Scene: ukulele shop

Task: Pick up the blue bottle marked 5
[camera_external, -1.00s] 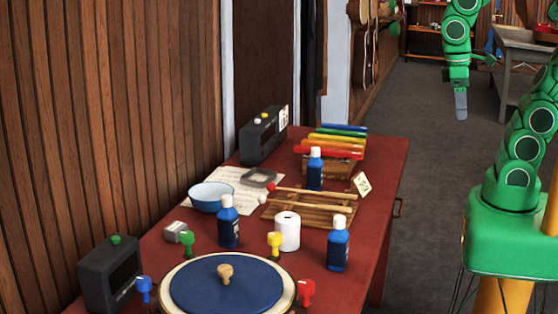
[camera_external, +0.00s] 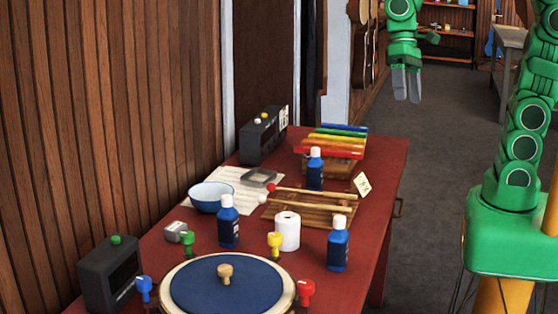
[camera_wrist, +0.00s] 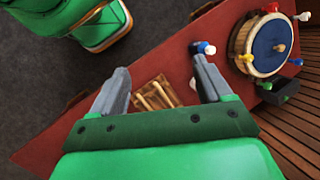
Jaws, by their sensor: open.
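Three blue bottles with white caps stand upright on the red table (camera_external: 392,165). One is at the front right (camera_external: 338,247), one left of the paper roll (camera_external: 228,224), and one in front of the xylophone (camera_external: 315,172). Their label marks are too small to read, so I cannot tell which is 5. My gripper (camera_external: 407,98) is open and empty, high up beyond the table's right side. In the wrist view, a white-capped blue bottle (camera_wrist: 207,47) shows just past the right finger, apart from it.
A white paper roll (camera_external: 287,232) stands between the two nearer bottles. A round drum (camera_external: 225,287) with coloured pegs is in front. A wooden rack (camera_external: 311,211) with mallets, a blue bowl (camera_external: 210,196) and dark boxes share the table.

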